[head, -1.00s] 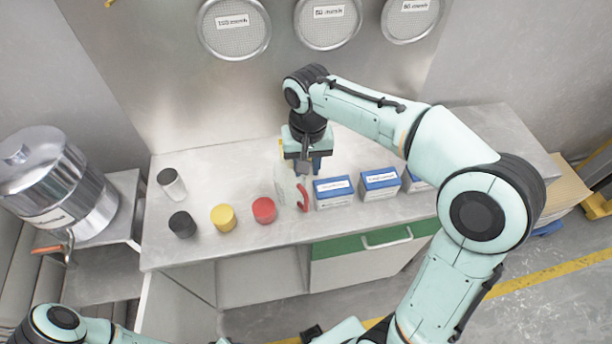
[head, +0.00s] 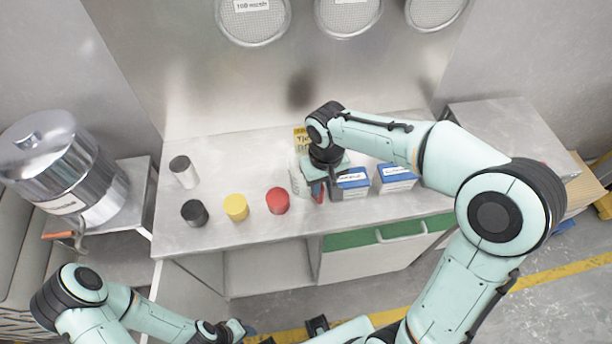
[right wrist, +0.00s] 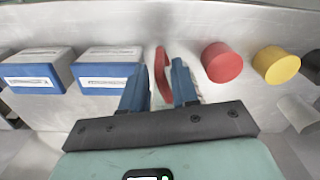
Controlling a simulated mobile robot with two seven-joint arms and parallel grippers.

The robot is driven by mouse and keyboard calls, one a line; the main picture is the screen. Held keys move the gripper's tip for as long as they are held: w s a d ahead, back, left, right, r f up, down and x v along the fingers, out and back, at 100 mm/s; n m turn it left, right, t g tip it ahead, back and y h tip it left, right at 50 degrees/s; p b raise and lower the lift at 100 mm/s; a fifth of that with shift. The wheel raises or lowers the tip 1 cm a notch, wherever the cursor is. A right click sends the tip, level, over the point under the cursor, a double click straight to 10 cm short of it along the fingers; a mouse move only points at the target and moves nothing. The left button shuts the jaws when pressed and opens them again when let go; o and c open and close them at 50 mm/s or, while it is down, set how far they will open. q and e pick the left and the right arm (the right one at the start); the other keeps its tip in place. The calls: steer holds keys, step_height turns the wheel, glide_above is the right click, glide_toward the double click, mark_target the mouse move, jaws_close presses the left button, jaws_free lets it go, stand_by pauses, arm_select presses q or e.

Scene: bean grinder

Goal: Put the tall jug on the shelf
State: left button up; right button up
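The tall jug (head: 296,172) is a pale translucent vessel with a red handle, upright on the steel counter in the head view; my right gripper hides much of it. In the right wrist view its red handle (right wrist: 161,72) stands between the two blue fingers of my right gripper (right wrist: 158,88). The fingers are open, with a gap on both sides of the handle. In the head view, my right gripper (head: 320,188) points down at the handle side of the jug. My left gripper (head: 228,330) is low at the bottom edge, its fingers unclear. An open shelf space (head: 265,270) lies under the counter.
Blue-and-white boxes (head: 352,182) stand close right of the jug. Red (head: 278,200), yellow (head: 236,207) and black (head: 194,213) lidded jars and a clear jar (head: 184,172) stand to its left. A steel urn (head: 65,165) is far left. The counter's front left is clear.

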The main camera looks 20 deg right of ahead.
steer(key=f, duration=0.4)
steer(key=shift+w+f, duration=0.2)
jaws_close()
steer(key=shift+r, duration=0.15)
